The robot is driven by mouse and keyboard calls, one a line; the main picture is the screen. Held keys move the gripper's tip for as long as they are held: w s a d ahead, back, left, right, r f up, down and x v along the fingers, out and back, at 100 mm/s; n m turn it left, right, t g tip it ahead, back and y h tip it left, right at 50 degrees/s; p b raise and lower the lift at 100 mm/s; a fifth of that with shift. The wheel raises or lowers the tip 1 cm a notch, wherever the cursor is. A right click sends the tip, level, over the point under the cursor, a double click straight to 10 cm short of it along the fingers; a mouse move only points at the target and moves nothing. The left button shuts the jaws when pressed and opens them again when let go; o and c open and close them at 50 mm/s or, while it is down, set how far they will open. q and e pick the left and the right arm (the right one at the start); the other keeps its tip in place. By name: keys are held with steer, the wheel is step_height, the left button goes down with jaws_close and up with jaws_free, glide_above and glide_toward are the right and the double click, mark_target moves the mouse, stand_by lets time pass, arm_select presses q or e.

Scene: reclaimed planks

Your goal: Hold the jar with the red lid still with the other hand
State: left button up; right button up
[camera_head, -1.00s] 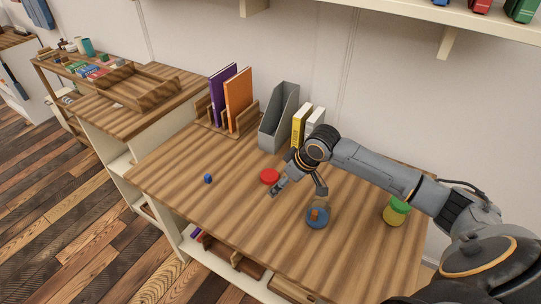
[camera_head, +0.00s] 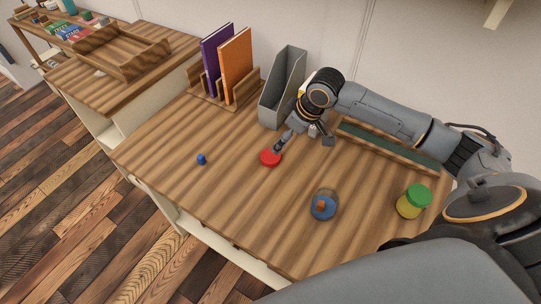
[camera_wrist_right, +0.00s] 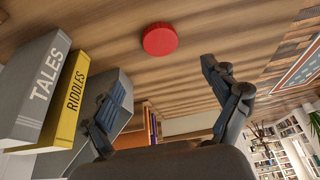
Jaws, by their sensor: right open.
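A round red lid (camera_head: 270,157) shows on the wooden desk near its middle. I cannot make out a jar body under it. The lid also shows in the right wrist view (camera_wrist_right: 160,40), top centre, beyond the fingertips. My right gripper (camera_head: 303,142) is open and empty, its fingers spread wide. In the head view one finger overlaps the lid's upper right edge; I cannot tell whether they touch. My left gripper is not in view.
A green-lidded yellow jar (camera_head: 413,201) stands at the right. A blue round object (camera_head: 323,205) sits front centre, a small blue object (camera_head: 201,159) at left. A grey file holder (camera_head: 283,88) and books (camera_head: 235,65) stand behind. The front left desk is clear.

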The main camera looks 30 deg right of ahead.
glide_toward(271, 156)
steer(key=shift+x, duration=1.05)
steer(key=shift+w+a+f, duration=0.1)
steer(key=shift+w+f, duration=0.2)
steer(key=shift+f, duration=0.1)
steer(key=shift+p+x, duration=0.4)
steer(key=shift+x, duration=2.25)
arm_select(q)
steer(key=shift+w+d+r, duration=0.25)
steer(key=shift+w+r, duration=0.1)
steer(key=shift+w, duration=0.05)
arm_select(e)
steer(key=shift+s, duration=0.2)
steer(key=shift+c, duration=0.2)
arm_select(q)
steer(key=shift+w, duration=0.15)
arm_select(e)
steer(key=c, duration=0.8)
